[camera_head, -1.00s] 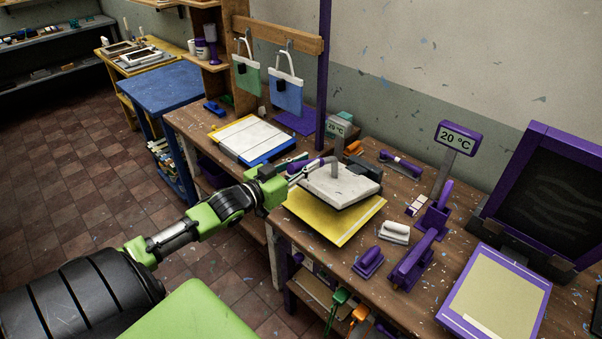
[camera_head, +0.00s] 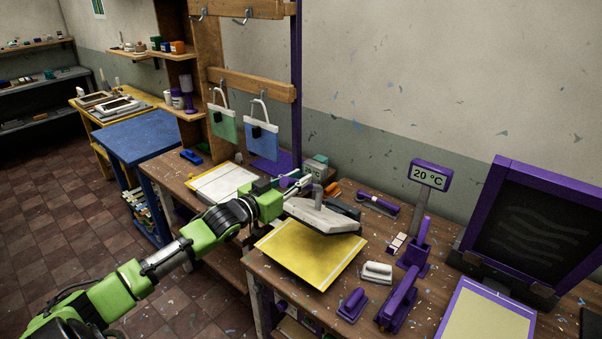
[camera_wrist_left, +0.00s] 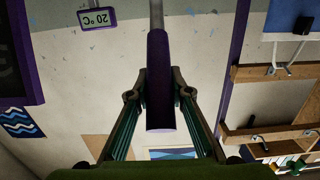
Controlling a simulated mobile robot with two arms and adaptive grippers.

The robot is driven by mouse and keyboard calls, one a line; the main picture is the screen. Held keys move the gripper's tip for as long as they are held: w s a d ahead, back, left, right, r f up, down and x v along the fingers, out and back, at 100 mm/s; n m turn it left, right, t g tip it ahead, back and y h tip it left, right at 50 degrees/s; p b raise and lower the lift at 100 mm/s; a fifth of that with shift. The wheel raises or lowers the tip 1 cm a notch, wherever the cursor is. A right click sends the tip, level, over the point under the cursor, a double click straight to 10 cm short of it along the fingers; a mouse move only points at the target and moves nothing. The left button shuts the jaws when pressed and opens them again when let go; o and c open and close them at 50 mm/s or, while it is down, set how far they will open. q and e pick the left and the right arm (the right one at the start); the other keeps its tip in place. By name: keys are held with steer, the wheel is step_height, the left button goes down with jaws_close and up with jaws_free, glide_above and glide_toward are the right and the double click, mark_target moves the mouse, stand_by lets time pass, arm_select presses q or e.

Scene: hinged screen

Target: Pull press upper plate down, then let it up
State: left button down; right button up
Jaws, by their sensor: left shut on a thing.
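The press upper plate (camera_head: 322,214) is pale grey and tilted in the head view. It stands a little above the back part of the yellow lower board (camera_head: 305,262), with a gap showing at the front. My left gripper (camera_head: 290,184) is at the press, behind and left of the plate, with its fingers closed around the press's purple handle. In the left wrist view the purple handle (camera_wrist_left: 160,85) runs between both fingers into a grey metal rod (camera_wrist_left: 156,15). The arm partly hides the joint between handle and plate. My right gripper is not in view.
Right of the press, a white-and-purple hand tool (camera_head: 377,272), purple holders (camera_head: 398,305) and a 20 °C display (camera_head: 431,175) stand on the wooden bench. A dark hinged screen (camera_head: 540,225) stands at the right. Bags (camera_head: 263,130) hang behind.

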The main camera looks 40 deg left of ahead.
arm_select(q)
steer(key=shift+w+r, duration=0.95)
steer(key=shift+r, duration=0.1)
steer(key=shift+w+r, duration=0.1)
steer(key=w+r, duration=0.4)
steer(key=w, duration=0.5)
steer(key=shift+w+d+r, duration=0.3)
steer(key=shift+w+d, duration=0.05)
steer(key=shift+d, duration=0.1)
